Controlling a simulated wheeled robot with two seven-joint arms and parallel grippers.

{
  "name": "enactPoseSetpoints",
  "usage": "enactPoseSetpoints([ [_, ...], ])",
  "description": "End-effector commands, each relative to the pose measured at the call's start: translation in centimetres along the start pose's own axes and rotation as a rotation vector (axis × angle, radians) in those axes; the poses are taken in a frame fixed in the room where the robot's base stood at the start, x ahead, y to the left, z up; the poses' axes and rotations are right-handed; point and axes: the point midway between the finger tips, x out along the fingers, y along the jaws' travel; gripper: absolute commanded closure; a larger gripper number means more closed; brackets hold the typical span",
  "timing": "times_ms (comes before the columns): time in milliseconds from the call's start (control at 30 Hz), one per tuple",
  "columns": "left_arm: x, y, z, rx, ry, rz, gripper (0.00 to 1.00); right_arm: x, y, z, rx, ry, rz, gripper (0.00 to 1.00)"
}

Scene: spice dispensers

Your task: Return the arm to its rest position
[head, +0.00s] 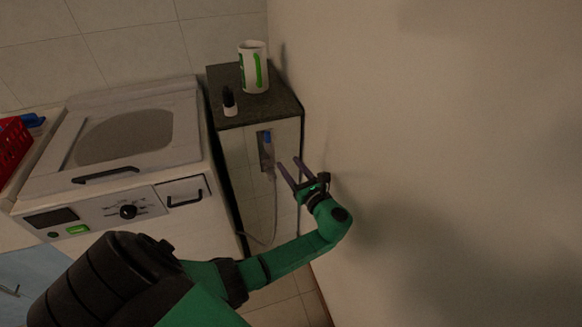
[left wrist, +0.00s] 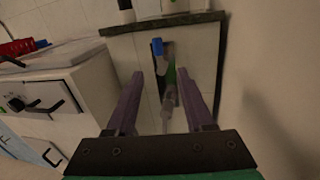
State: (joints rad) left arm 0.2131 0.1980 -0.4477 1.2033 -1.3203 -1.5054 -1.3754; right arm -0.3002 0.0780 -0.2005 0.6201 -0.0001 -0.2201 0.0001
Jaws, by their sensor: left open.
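My left arm is green with black joints and reaches in from the bottom of the head view. My left gripper (head: 288,168) is open, its two purple-grey fingers apart, in front of the cabinet's face. In the left wrist view the left gripper (left wrist: 168,82) has nothing held between its fingers. Beyond the fingers is a dark recess with a blue-topped item (head: 267,142) and a hanging grey cable; the blue top also shows in the left wrist view (left wrist: 157,46). My right gripper is not in view.
A narrow cabinet (head: 286,121) with a dark stone top carries a white and green mug (head: 254,68) and a small black-capped bottle (head: 230,101). A white washing machine (head: 125,185) stands left of it, with a red basket (head: 12,146) farther left. A bare wall is close on the right.

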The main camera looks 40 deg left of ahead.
Motion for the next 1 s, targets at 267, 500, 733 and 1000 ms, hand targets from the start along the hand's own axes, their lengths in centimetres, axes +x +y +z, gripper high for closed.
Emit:
enactPoseSetpoints([
  [267, 0.0, 0.0, 0.0, 0.000, 0.000, -0.001, 0.47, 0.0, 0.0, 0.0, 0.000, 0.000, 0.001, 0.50],
  [500, 0.2, 0.0, -1.3, -0.006, 0.033, -0.011, 0.47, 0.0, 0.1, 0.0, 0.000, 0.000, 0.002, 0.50],
  [733, -0.7, 2.9, -17.8, -0.183, 0.486, -0.035, 0.47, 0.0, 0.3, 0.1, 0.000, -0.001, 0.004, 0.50],
  [1000, -10.7, 14.8, -38.4, -0.687, 1.109, 0.383, 0.47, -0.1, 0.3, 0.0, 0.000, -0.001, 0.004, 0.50],
])
